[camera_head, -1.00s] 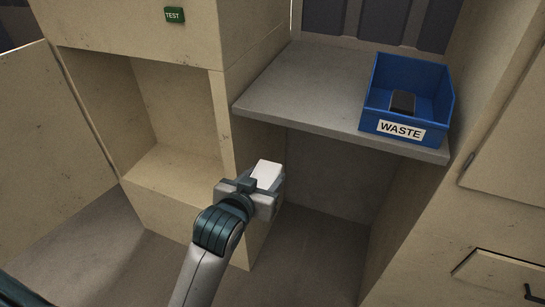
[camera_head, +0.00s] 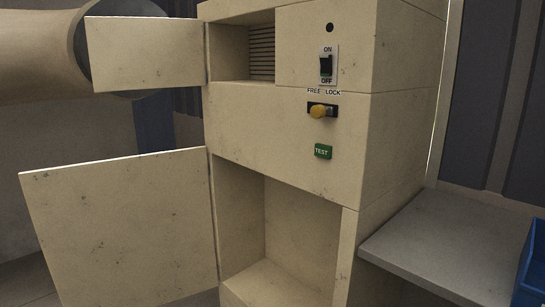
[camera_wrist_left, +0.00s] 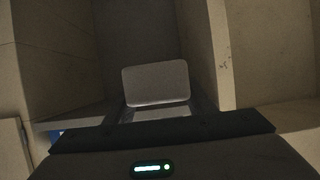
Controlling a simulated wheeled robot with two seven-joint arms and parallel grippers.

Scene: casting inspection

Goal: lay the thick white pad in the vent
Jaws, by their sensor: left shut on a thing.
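The thick white pad (camera_wrist_left: 157,82) shows in the left wrist view as a pale, round-cornered slab. My left gripper (camera_wrist_left: 158,112) is shut on its near end, and the pad sticks out beyond the jaws. The vent (camera_head: 262,50) is in the head view, a recess high in the beige cabinet with dark horizontal slats inside. Its small upper door (camera_head: 145,55) stands open to the left. The head view shows neither the pad nor my left gripper. My right gripper is in no view now.
The beige cabinet carries an ON/OFF switch (camera_head: 326,66), a yellow FREE/LOCK knob (camera_head: 318,111) and a green TEST button (camera_head: 323,151). A large lower door (camera_head: 125,225) stands open left of an empty bay. A grey shelf (camera_head: 440,240) with a blue bin (camera_head: 530,270) is at right.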

